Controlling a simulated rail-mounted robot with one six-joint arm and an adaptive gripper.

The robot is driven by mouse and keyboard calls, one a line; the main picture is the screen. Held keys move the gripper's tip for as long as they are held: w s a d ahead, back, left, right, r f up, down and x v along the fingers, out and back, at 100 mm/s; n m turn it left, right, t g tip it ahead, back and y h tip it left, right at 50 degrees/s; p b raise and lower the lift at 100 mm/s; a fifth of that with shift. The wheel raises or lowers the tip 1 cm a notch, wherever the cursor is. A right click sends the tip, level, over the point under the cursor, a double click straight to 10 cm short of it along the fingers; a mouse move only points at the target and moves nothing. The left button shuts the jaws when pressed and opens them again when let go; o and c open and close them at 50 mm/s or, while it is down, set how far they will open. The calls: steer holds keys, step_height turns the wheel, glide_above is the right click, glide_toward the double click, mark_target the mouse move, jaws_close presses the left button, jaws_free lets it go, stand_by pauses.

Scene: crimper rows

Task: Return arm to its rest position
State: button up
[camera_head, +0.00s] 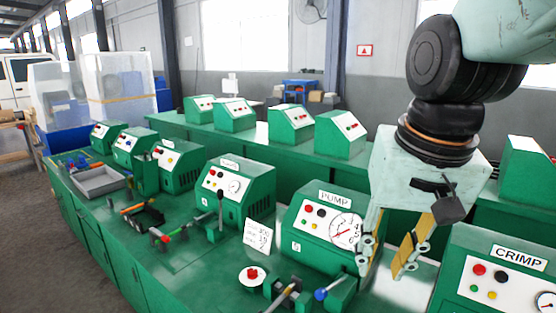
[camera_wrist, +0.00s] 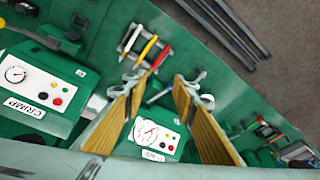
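My gripper (camera_head: 382,268) hangs from my arm at the right of the head view, pointing down. It is in front of the right side of the green PUMP box (camera_head: 312,217) and left of the green CRIMP box (camera_head: 470,275). Its two yellow-padded fingers are apart, with nothing held between them. In the wrist view, my gripper (camera_wrist: 156,92) also shows open, with the PUMP box (camera_wrist: 165,128) seen beyond and between the fingers. The CRIMP box (camera_wrist: 45,90) is at the left there. Whether the fingertips touch anything is hard to tell.
A blue-knobbed lever (camera_head: 322,294) and a red button on a white disc (camera_head: 252,277) sit in front of the PUMP box. A white card (camera_head: 258,237) stands nearby. Tools with red, yellow and white handles (camera_wrist: 144,47) lie in a holder. More green boxes line the bench and the back row.

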steer(key=s+d+n+t+b, duration=0.1)
steer(key=s+d+n, duration=0.1)
steer(key=s, duration=1.3)
steer(key=shift+d+f+b, duration=0.2)
steer(key=shift+d+b, duration=0.15)
steer(key=shift+d, duration=0.2)
